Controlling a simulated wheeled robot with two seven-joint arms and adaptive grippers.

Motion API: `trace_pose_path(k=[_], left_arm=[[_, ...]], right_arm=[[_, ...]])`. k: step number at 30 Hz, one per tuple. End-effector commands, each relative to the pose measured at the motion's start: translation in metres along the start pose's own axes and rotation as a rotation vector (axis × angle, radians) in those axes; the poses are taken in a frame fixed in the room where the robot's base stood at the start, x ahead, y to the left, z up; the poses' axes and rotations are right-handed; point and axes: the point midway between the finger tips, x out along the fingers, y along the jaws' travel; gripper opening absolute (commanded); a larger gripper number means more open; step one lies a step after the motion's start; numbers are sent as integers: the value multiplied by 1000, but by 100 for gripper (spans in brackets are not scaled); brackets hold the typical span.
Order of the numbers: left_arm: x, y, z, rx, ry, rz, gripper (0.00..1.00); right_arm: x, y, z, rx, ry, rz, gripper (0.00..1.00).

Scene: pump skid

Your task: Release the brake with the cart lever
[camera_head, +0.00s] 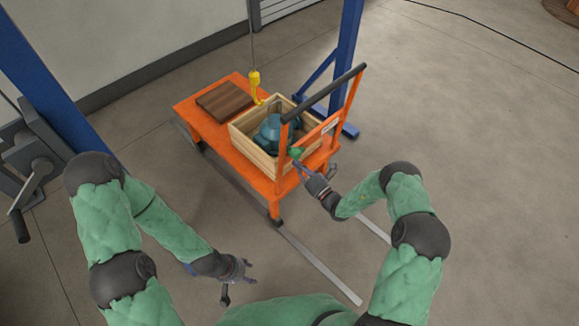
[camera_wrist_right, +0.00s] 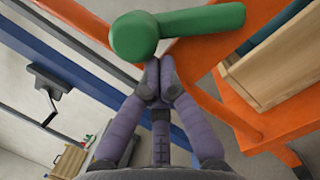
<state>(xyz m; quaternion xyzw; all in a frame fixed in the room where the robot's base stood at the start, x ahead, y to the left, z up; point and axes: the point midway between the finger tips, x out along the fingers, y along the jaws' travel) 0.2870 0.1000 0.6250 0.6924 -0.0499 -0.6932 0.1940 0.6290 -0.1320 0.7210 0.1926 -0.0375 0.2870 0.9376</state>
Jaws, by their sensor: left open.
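The orange cart (camera_head: 234,150) stands on the floor. Its green lever (camera_head: 296,152) is at the near side of the push-handle frame. In the right wrist view the lever (camera_wrist_right: 176,27) has a thick rounded end and a bar running right. My right gripper (camera_head: 299,167) is at the lever; its fingertips (camera_wrist_right: 153,72) are together just below the rounded end, with nothing seen between them. Whether they touch the lever, I cannot tell. My left gripper (camera_head: 238,292) is open and empty, low over the floor and away from the cart.
A wooden crate (camera_head: 252,153) with a teal pump (camera_head: 268,134) sits on the cart, beside a brown board (camera_head: 225,101). A yellow hook (camera_head: 254,86) hangs above. Blue posts (camera_head: 346,50) and a crank winch (camera_head: 35,170) stand around it. Floor rails (camera_head: 318,268) run under the cart. The right floor is clear.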

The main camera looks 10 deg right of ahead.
Motion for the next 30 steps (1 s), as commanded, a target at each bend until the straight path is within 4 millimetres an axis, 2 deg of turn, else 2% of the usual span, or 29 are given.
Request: trace_pose_path(k=[1,9,21,24,30], left_arm=[[-7,3,0,0,0,0,50],[-26,10,1,1,0,0,50],[-43,15,2,1,0,0,50],[-44,16,2,1,0,0,50],[-46,17,2,1,0,0,50]], right_arm=[[0,0,8,44,0,-9,0],[4,-2,26,296,1,-59,0],[8,-12,47,617,0,-121,0],[9,-15,50,671,1,-133,0],[10,-18,54,663,1,-131,0]])
